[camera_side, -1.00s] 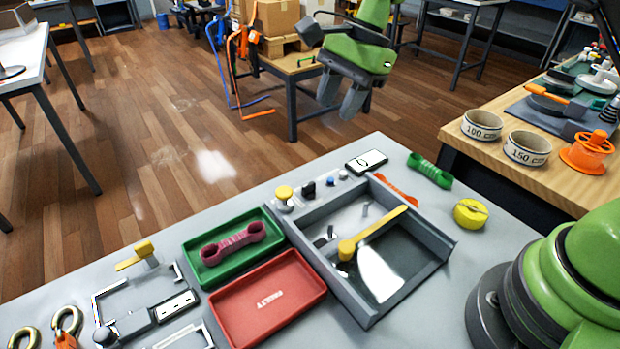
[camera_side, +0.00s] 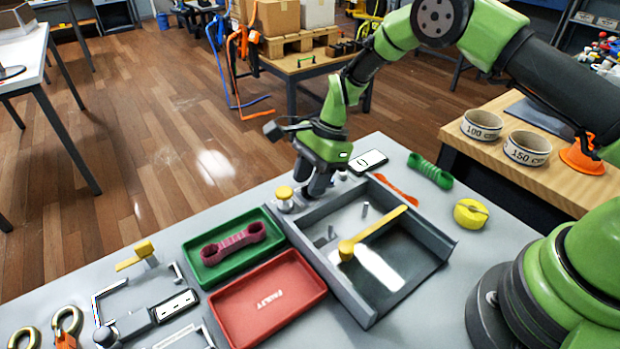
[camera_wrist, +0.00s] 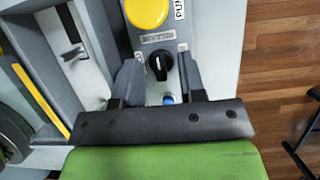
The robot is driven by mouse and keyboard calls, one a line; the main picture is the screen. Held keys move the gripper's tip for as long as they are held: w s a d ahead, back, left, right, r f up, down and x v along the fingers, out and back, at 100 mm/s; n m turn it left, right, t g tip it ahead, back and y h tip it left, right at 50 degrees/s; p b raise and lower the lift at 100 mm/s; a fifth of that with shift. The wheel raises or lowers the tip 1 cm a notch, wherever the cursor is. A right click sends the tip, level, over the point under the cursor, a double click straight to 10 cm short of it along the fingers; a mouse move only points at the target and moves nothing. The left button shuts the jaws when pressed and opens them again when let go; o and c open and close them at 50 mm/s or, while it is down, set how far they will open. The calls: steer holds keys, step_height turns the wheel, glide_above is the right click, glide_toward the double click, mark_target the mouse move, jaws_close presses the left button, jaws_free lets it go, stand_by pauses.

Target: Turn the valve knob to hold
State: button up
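The black knob (camera_wrist: 158,66), with a small white pointer mark, is seen from above in the wrist view, on a grey strip beside a yellow mushroom button (camera_wrist: 147,12). My gripper (camera_wrist: 161,68) is open, one finger on each side of the knob, with a visible gap on both sides. Its lettering is too small to read, so the knob's setting cannot be told. In the side view my gripper (camera_side: 309,188) points down at the strip, just right of the yellow button (camera_side: 285,192), and hides the knob.
A blue button (camera_wrist: 168,99) sits close to the knob. A phone-like device (camera_side: 367,161) lies right of my gripper. A grey walled tray with a yellow lever (camera_side: 375,232) is in front. Green (camera_side: 222,278) and red (camera_side: 247,329) trays stand to the left.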

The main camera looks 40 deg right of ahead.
steer(key=shift+a+f, duration=0.1)
steer(key=shift+f, duration=0.15)
steer(key=shift+c, duration=0.2)
jaws_close()
